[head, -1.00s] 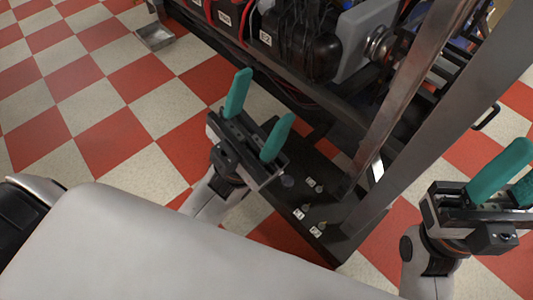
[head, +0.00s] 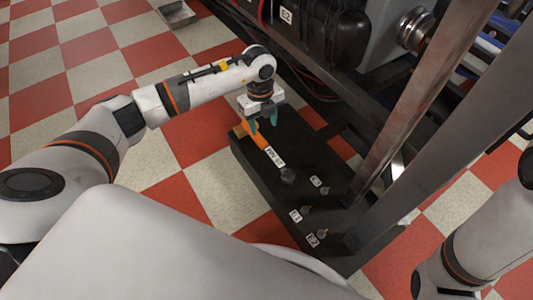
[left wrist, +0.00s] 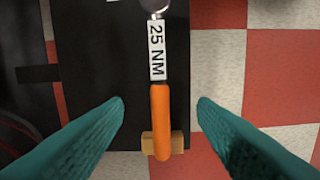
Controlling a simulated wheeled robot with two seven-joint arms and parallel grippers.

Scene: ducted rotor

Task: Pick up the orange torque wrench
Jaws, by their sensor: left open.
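The orange torque wrench (head: 258,138) lies on a black platform (head: 262,192), with a white "25 NM" label (head: 273,157) and a round head. In the left wrist view its orange handle (left wrist: 160,112) runs up to the label and a metal head cut by the top edge. The handle's end rests over a small tan block (left wrist: 147,143). My left gripper (head: 263,122) points down above the handle, its teal fingers open. In the left wrist view the fingers (left wrist: 160,104) stand apart on both sides of the handle, not touching it. My right gripper is out of view.
Small labelled knobs (head: 310,210) sit on the platform beyond the wrench head. Slanted metal posts (head: 425,105) rise at the right. A dark rack with a black case (head: 330,30) stands behind. A metal tray (head: 177,14) lies on the checkered floor.

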